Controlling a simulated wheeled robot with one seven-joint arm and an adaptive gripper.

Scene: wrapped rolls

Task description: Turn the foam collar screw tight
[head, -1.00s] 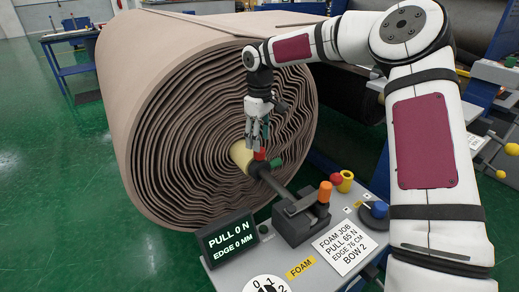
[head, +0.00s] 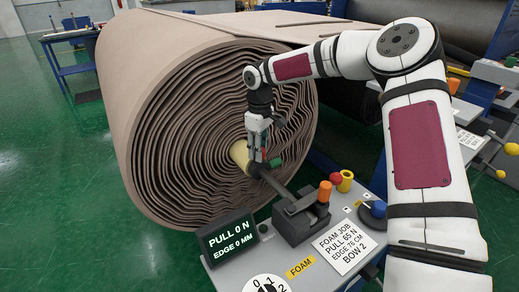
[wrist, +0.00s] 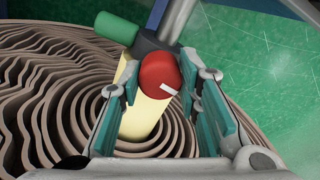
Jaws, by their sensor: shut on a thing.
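The red screw knob (wrist: 158,70), with a white mark on its face, sits on the dark collar (wrist: 150,47) at the end of the foam roll's shaft. In the head view the collar (head: 256,171) is at the roll's centre and the knob is mostly hidden by the fingers. My gripper (wrist: 166,82) has its teal-padded fingers on either side of the knob and is shut on it. In the head view my gripper (head: 258,150) points down at the collar. A green handle (wrist: 118,27) sticks out of the collar. The pale yellow core (wrist: 143,118) lies beneath.
The large foam roll (head: 190,130) surrounds the core. A grey console in front carries a display (head: 228,239) reading PULL 0 N and EDGE 0 MM, an orange knob (head: 325,190) and a job card (head: 343,240). Green floor is open at the left.

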